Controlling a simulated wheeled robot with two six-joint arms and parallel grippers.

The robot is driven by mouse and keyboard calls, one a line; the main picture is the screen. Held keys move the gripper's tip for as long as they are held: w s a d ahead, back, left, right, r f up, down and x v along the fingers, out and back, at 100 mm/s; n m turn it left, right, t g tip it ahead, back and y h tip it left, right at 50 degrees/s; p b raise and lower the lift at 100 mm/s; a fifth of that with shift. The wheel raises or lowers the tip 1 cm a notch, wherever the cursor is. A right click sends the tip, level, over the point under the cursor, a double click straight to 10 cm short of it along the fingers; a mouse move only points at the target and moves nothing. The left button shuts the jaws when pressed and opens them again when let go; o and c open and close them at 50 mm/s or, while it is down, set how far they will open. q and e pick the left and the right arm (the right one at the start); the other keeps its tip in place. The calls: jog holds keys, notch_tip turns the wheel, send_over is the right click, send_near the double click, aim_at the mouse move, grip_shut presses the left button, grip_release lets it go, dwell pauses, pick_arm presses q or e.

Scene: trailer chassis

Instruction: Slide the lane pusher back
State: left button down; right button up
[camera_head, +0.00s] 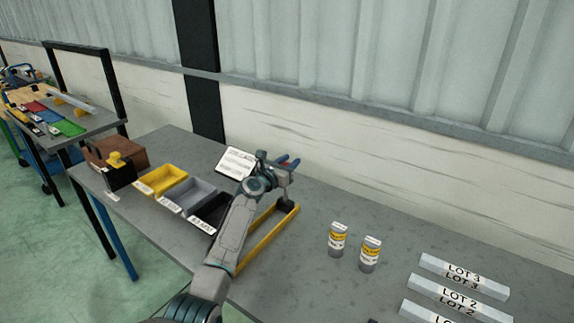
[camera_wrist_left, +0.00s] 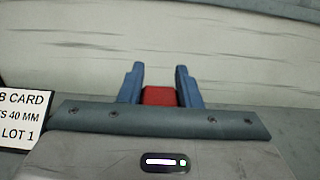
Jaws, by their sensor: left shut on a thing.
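My left arm reaches across the bench, and my left gripper (camera_head: 288,162) is at the far end of a yellow-railed lane (camera_head: 266,238). In the left wrist view the blue fingers (camera_wrist_left: 159,88) are shut on a red block (camera_wrist_left: 159,97), which looks like the lane pusher. Only its upper part shows between the fingers. In the head view the arm and gripper hide most of the lane and the pusher. My right gripper is not in view.
A white job card (camera_head: 236,162) stands left of the gripper. Yellow (camera_head: 160,178), grey (camera_head: 184,194) and black (camera_head: 211,211) bins lie left of the arm. Two labelled cans (camera_head: 337,240) (camera_head: 369,255) and LOT-marked blocks (camera_head: 464,276) are to the right. The wall runs behind the bench.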

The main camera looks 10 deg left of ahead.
pick_arm(q)
jog(key=shift+r, duration=0.2)
jog(key=c, duration=1.3)
grip_release()
jog(key=shift+o, duration=1.3)
jog(key=shift+w+f, duration=0.1)
jog(key=shift+w, duration=0.05)
jog(key=shift+s+a+f, duration=0.1)
jog(key=shift+s+a, duration=0.05)
jog(key=shift+s, duration=0.3)
jog(key=v, duration=0.9)
jog(key=shift+s+p, duration=0.3)
jog(key=shift+p, duration=0.1)
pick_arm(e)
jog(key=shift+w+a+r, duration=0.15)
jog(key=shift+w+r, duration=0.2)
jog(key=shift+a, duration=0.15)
